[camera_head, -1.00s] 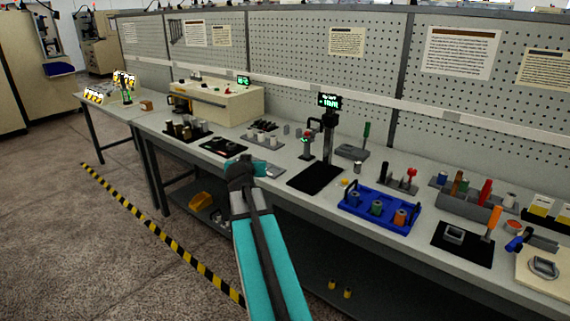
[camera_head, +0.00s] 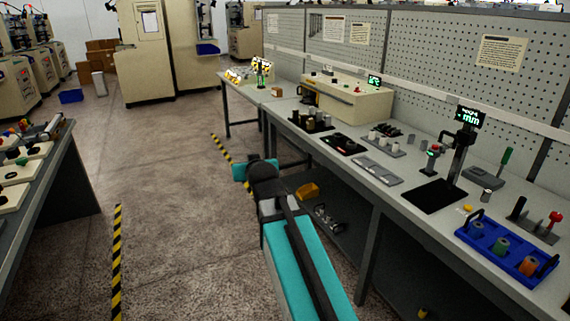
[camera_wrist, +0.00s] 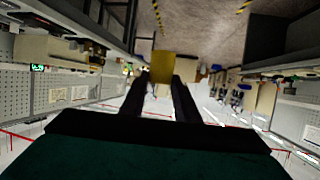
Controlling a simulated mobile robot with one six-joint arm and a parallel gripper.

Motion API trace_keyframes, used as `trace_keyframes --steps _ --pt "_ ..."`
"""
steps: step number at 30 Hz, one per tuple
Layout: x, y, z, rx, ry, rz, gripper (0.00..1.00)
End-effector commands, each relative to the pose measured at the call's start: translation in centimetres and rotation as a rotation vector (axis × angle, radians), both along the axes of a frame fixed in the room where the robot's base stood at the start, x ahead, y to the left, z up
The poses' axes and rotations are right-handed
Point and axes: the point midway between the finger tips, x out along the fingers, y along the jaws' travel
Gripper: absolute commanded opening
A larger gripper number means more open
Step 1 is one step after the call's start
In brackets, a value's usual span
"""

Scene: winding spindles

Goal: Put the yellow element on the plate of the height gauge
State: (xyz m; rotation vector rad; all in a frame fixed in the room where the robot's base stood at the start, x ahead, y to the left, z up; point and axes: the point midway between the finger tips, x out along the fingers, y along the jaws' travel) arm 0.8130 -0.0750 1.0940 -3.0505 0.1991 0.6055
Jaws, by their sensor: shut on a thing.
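In the wrist view, my gripper (camera_wrist: 160,84) is shut on a yellow element (camera_wrist: 163,65), a small block between the fingertips. The head view shows my arm reaching forward over the aisle, left of the bench; the fingers and the element are hidden there. The height gauge (camera_head: 459,152) stands on the bench at the right, a dark column with a green-lit display (camera_head: 468,118). A black flat plate or mat (camera_head: 434,196) lies bare at its foot; I cannot tell which. My gripper is well away from the gauge.
A blue tray (camera_head: 497,250) with several spools is right of the gauge, with a small yellow piece (camera_head: 467,209) beside it. A beige machine (camera_head: 335,98) and grey fixtures stand farther along the bench. Another bench (camera_head: 45,180) is at the left. The aisle floor between is open.

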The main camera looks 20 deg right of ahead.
Motion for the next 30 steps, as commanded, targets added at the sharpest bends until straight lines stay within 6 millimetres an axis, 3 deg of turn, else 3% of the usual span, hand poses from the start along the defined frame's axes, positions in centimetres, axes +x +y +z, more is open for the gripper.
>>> trace_keyframes --steps 1,3,9,30 --pt "0.0 2.0 0.3 0.001 -0.001 0.033 0.06" --pt "-0.1 4.1 0.5 0.001 -0.001 0.070 0.06" --pt "-0.3 7.3 0.8 0.000 0.001 0.126 0.06" --pt "-0.3 8.1 0.8 0.000 0.000 0.138 0.06"
